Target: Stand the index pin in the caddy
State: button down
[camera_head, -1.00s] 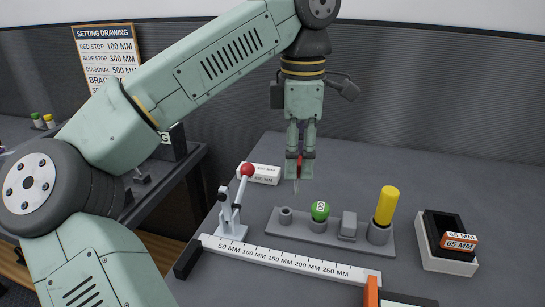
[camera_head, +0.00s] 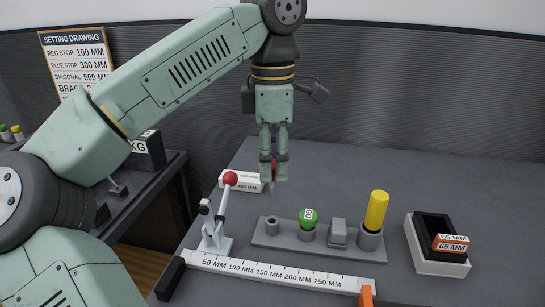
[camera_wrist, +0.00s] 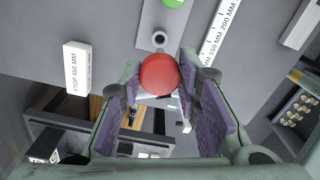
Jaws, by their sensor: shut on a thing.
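My gripper (camera_head: 273,172) is shut on the index pin, whose red head (camera_wrist: 160,75) shows between the fingertips in the wrist view. In the head view a bit of red (camera_head: 273,166) shows between the fingers, and a thin tip hangs below them. The pin is held clear above the table. The grey caddy (camera_head: 290,241) lies lower in the head view. Its left socket (camera_head: 271,222) is empty and also shows in the wrist view (camera_wrist: 160,38), just beyond the red head. The other caddy places hold a green knob (camera_head: 308,217), a grey block and a yellow handle (camera_head: 376,210).
A clamp with a red ball (camera_head: 230,178) stands left of the caddy. A white stop block (camera_head: 240,181) lies behind the clamp. A millimetre ruler (camera_head: 270,272) runs along the front. A dark-lined tray (camera_head: 440,266) with a 65 MM block stands right. The back of the table is clear.

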aim_at(272, 196)
jog(key=shift+f+b, duration=1.3)
jog(key=shift+f, duration=1.1)
jog(key=shift+f+b, duration=0.8)
jog(key=shift+f, duration=1.25)
jog(key=c, duration=1.1)
grip_release()
notch_tip(272, 196, up, 8)
jog(key=shift+f, duration=0.2)
jog(key=shift+f, duration=0.1)
